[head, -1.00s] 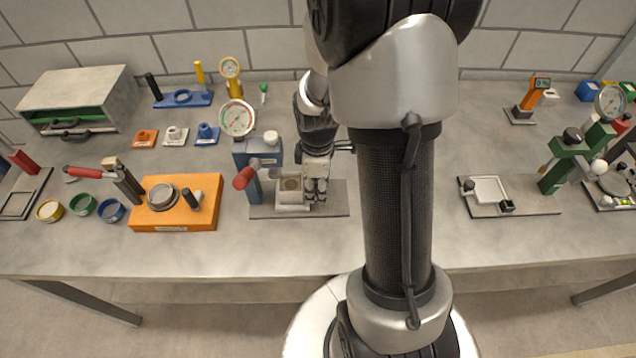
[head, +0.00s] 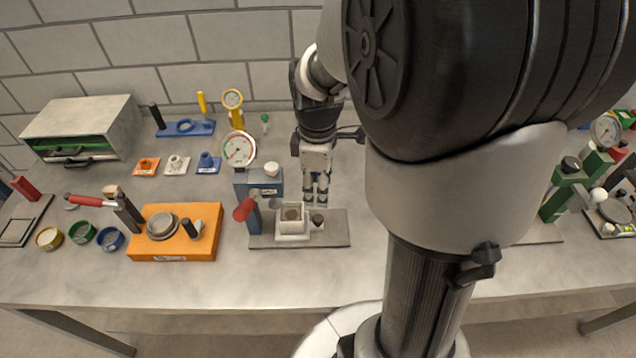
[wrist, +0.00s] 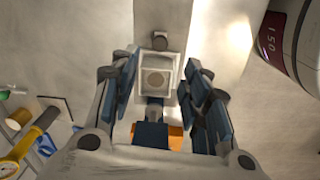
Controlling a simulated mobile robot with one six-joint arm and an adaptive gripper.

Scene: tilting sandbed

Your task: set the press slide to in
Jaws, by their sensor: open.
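The press stands on a grey base plate (head: 335,236), with a red-handled lever (head: 245,208) at its left end. A pale square block with a round brown centre, seemingly the press slide (head: 292,229), sits on the plate just right of the lever post. A dark knob (head: 318,220) stands at its right. My gripper (head: 321,199) is open and empty, above and apart from the block and knob. In the wrist view the block (wrist: 145,63) shows between my open fingers, with the knob (wrist: 159,40) beyond it. I cannot tell the slide's setting from its position.
A blue box with a dial gauge (head: 239,149) stands behind the press. An orange plate (head: 150,240) lies to its left. A green stand (head: 562,185) is at the far right. My arm hides much of the bench right of the press.

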